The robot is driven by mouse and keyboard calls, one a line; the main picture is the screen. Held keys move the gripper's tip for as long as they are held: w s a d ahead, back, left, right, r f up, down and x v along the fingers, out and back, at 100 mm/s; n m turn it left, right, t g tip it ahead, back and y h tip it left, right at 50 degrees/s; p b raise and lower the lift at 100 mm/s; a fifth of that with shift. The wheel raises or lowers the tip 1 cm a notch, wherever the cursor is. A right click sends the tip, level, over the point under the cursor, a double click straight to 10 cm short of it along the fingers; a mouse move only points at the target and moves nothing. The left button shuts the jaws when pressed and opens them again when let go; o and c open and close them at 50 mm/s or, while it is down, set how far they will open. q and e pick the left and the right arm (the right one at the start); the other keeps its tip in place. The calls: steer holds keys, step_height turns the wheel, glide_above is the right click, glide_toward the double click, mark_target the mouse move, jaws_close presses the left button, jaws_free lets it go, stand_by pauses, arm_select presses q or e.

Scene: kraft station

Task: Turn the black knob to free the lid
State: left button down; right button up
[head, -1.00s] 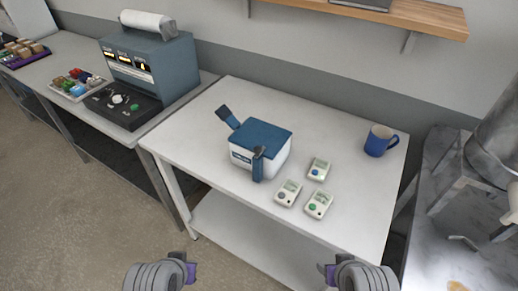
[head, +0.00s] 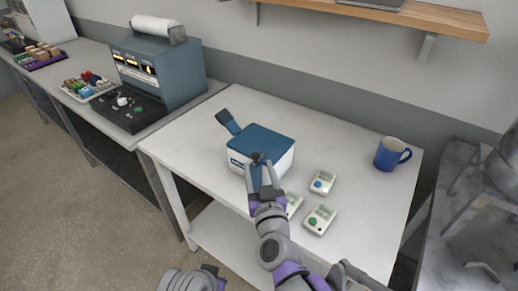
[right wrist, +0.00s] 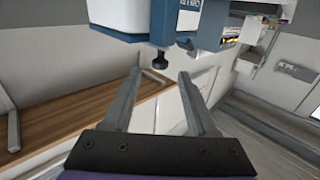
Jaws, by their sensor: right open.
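A white box with a blue lid (head: 262,142) stands on the white table. One blue latch (head: 228,121) sticks up and out at its left side. Another blue latch with a dark top hangs down the front, partly hidden by my right gripper (head: 262,172). That gripper is open at the front of the box. In the right wrist view the scene looks upside down; a small black knob (right wrist: 159,58) stands out from the blue lid edge, just beyond and between the open fingertips (right wrist: 160,74), apart from them. My left gripper's fingers are out of view.
Small white devices (head: 322,181) and (head: 319,219) stand right of the box, another partly behind my arm. A blue mug (head: 390,154) is at the right. A blue-grey machine (head: 160,70) stands on the left bench. A wooden shelf (head: 400,12) is on the wall.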

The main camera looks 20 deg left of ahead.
mark_target(255, 153)
steer(key=x, duration=0.8)
steer(key=shift+w+a, duration=0.15)
steer(key=shift+w, duration=0.2)
jaws_close()
